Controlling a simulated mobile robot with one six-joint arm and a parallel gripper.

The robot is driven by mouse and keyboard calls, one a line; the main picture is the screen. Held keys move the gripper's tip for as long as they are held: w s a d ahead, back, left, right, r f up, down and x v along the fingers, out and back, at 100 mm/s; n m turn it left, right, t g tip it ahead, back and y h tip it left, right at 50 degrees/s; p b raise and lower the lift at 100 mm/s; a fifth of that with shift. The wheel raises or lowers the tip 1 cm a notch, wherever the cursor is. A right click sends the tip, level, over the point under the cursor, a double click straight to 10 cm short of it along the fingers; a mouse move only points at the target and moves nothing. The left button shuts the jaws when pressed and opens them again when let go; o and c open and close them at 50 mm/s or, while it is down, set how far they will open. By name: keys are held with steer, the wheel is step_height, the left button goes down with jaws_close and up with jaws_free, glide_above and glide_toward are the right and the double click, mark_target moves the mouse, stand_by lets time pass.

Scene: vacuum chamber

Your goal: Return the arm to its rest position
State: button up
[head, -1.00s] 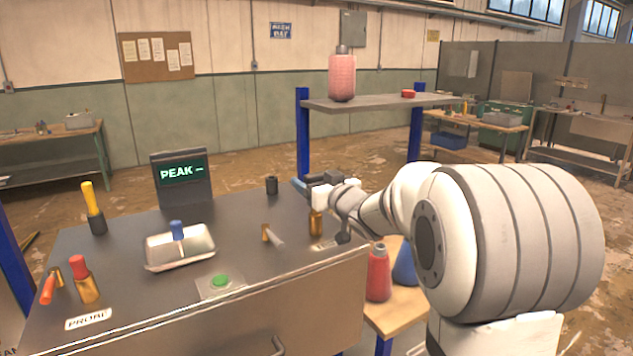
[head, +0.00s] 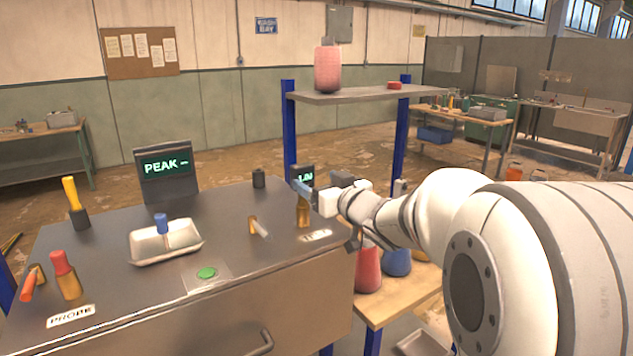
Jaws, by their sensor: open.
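My arm reaches in from the right of the head view. My gripper (head: 312,194) is at the right end of the metal bench (head: 215,285), near a brass cylinder (head: 303,212) on the bench top. A blue finger shows at its tip, and the jaws hold nothing that I can see. The wrist hides part of the area behind it, including a small dark display. I cannot tell whether the gripper touches the brass cylinder.
The bench holds a PEAK display (head: 166,172), a white tray (head: 165,243) with a blue-capped item, a green button (head: 207,273), and several small tools. A shelf (head: 365,95) stands behind. Red (head: 368,270) and blue (head: 397,262) flasks stand on a lower wooden table.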

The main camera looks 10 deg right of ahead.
steer(key=shift+d, duration=0.1)
steer(key=s+d+f+m+g+h, duration=0.4)
steer(key=s+f+g+h, duration=0.2)
steer(key=s+f+h, duration=0.4)
steer(key=s+a+f+g+y, duration=0.1)
steer(key=s+a+f+g, duration=0.1)
steer(key=s, duration=0.5)
steer(key=s+a+f+g+y, duration=0.1)
steer(key=s+a+f+g, duration=0.1)
steer(key=s, duration=0.4)
steer(key=s+a+f+g+y, duration=0.2)
steer(key=s+f+g, duration=0.2)
steer(key=s, duration=0.3)
steer(key=shift+s, duration=0.35)
steer(key=shift+c, duration=0.3)
